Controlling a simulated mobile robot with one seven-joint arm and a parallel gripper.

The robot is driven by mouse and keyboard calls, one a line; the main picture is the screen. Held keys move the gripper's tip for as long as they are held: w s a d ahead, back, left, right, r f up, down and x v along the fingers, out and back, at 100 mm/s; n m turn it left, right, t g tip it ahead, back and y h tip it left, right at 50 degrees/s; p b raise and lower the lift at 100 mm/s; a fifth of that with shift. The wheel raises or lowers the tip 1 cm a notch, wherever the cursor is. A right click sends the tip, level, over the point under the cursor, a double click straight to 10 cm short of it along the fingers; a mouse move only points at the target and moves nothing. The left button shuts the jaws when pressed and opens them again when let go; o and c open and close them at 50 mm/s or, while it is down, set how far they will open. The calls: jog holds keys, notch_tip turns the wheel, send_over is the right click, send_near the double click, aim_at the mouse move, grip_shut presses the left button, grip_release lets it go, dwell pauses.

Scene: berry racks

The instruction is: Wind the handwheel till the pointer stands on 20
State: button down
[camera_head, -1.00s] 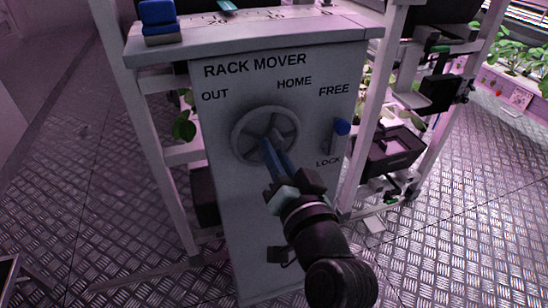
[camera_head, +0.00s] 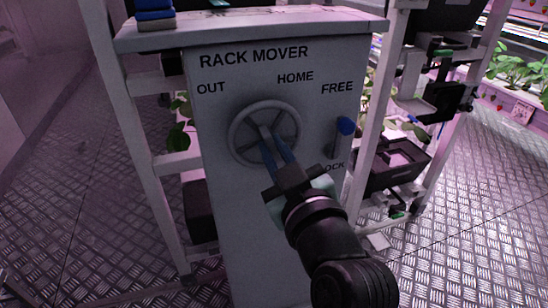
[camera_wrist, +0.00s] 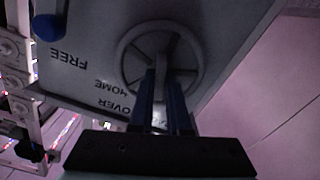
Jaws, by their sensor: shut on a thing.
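The grey handwheel (camera_head: 234,137) is on the front of the rack mover cabinet, below the words OUT and HOME. My gripper (camera_head: 273,148) reaches it from the lower right, its two blue fingers shut on a grey part of the wheel near its middle. In the wrist view the wheel (camera_wrist: 122,62) is straight ahead, and a grey bar stands between the fingers (camera_wrist: 161,95). The fingers hide part of the spokes. A small green piece (camera_head: 218,3), perhaps the pointer, shows at the top edge of the head view; the scale is cut off and its reading cannot be told.
A lever with a blue knob (camera_head: 345,126) stands right of the wheel, between FREE and LOCK. It also shows in the wrist view (camera_wrist: 47,27). A blue block (camera_head: 155,10) is on the cabinet top (camera_head: 290,26). Rack posts flank the cabinet; metal floor is clear at left.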

jog(key=n+b, duration=0.1)
jog(key=n, duration=0.2)
jog(key=shift+f+b, duration=0.1)
jog(key=shift+b, duration=0.2)
jog(key=shift+n, duration=0.4)
jog(key=c, duration=0.9)
grip_release()
jog(key=p+v, duration=0.2)
jog(key=v, duration=1.1)
jog(key=shift+p, duration=0.4)
